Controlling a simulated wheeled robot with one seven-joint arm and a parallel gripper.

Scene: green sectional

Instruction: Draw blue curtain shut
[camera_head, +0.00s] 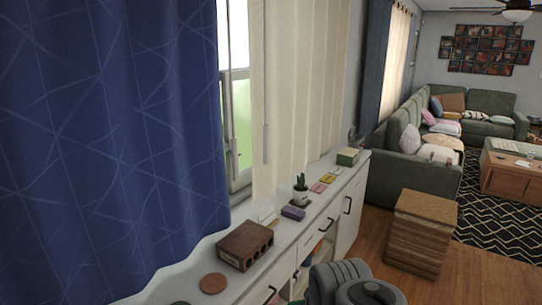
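A blue curtain (105,140) with a pale line pattern hangs at the left of the head view, close to me. Its right edge stops at the window (238,105). A strip of the window shows uncovered between it and the cream curtain panels (300,90) on the right. A grey rounded part of my arm shows at the bottom centre, in front of the white cabinet. My gripper's fingers are not in view. Nothing is seen touching the blue curtain.
A white cabinet (268,268) runs below the window.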

